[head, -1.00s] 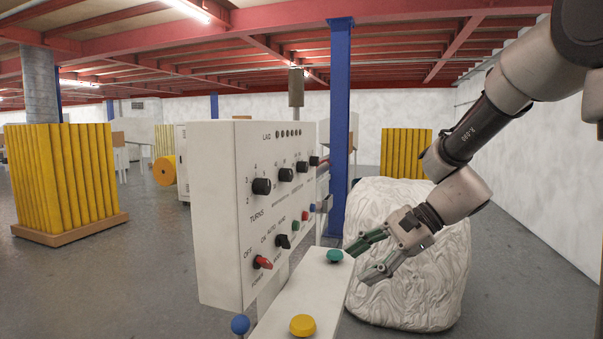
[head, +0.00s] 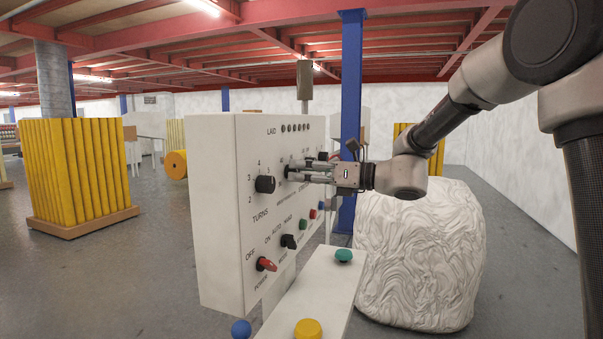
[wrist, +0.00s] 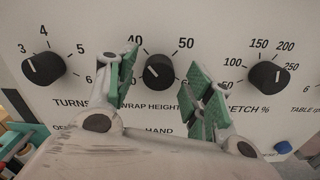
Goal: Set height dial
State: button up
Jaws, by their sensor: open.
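The wrap height dial (wrist: 158,72) is a black knob with a white pointer line, on a white control panel (head: 217,230). In the wrist view its scale shows 40 at upper left and 50 at upper right, and the pointer tips toward upper left, near 40. My gripper (wrist: 160,85) is open, with one green-padded finger on each side of this dial; I cannot tell whether either touches it. In the head view my gripper (head: 290,170) reaches the panel from the right, and its fingers largely hide the dial.
The turns dial (wrist: 43,68) is left of my gripper and the stretch dial (wrist: 268,76) right. Below are a red power switch (head: 266,264) and a black mode switch (head: 288,241). A blue post (head: 352,70) and a white wrapped bale (head: 420,260) stand behind.

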jog(key=shift+w+a, duration=0.1)
jog(key=shift+a, duration=0.25)
jog(key=c, duration=1)
